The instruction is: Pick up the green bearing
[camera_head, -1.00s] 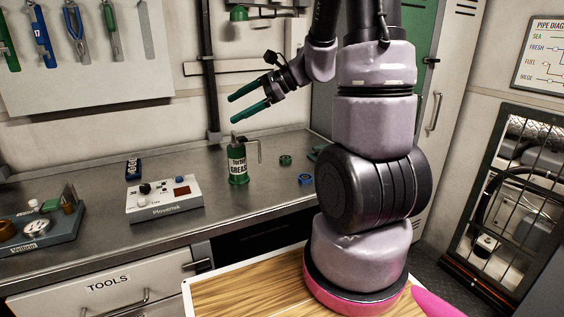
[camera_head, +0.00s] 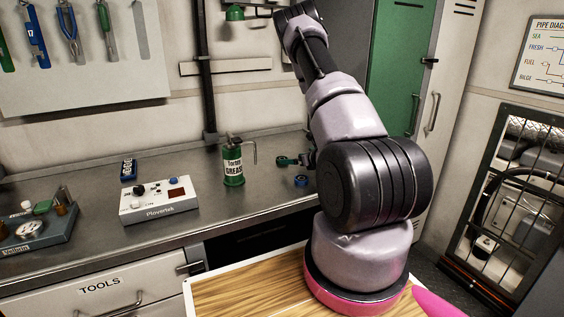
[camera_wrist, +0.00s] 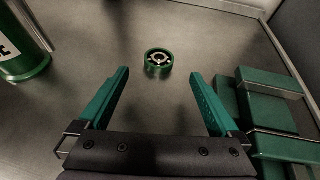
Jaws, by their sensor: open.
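The green bearing (camera_wrist: 158,63) is a small ring with a pale centre, lying flat on the metal bench. In the wrist view it sits ahead of my gripper (camera_wrist: 160,82), roughly centred between the two green fingers, slightly beyond their tips. My gripper is open and holds nothing. In the head view the gripper (camera_head: 292,160) is low over the bench, partly hidden behind my arm. There the green bearing cannot be clearly told apart from the green fingers.
A green grease can (camera_head: 233,163) stands left of the gripper, also at the wrist view's left edge (camera_wrist: 22,45). A blue bearing (camera_head: 301,181) lies nearby. Green blocks (camera_wrist: 265,110) sit close by the right finger. A white control box (camera_head: 158,199) is farther left.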

